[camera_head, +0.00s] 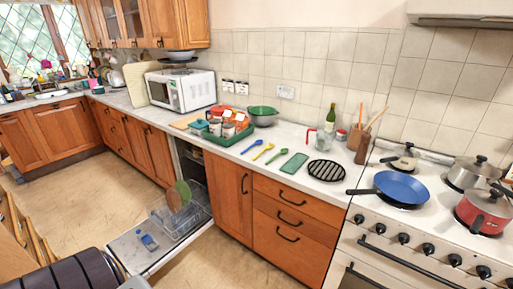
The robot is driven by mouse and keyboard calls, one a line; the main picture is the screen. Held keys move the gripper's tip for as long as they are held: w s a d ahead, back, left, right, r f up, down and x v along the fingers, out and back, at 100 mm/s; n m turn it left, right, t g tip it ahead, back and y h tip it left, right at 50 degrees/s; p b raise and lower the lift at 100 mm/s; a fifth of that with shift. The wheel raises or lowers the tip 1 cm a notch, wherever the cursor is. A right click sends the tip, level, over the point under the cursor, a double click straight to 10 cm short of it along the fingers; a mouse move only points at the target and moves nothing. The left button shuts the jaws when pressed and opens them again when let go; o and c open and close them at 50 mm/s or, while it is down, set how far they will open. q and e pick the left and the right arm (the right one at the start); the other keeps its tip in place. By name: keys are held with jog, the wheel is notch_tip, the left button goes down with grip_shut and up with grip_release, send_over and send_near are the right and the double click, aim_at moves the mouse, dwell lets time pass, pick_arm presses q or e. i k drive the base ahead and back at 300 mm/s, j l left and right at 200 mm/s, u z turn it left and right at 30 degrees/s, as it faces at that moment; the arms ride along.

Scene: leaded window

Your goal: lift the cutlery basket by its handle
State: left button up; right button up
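No cutlery basket can be made out for certain. The dishwasher (190,150) stands open at the lower left, its door (128,262) folded down. A wire rack (205,213) is pulled out over the door and holds a green plate (184,191) and a brownish plate (173,200) on edge. A small blue and grey item (148,242) shows on the door, left of the rack; it is too small to tell what it is or whether it has a handle. Neither of my grippers can be made out.
The counter (262,170) above holds a green tray (228,139) of items, coloured spoons (263,151) and a black trivet (327,170). A stove with a blue pan (403,187) and a red pot (484,211) stands right. Wooden chair slats (28,238) are at left; floor beyond the door is clear.

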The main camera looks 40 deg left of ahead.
aim_at(185, 215)
jog(key=l+u, duration=0.1)
jog(key=u, duration=1.9)
jog(key=k+j, duration=0.05)
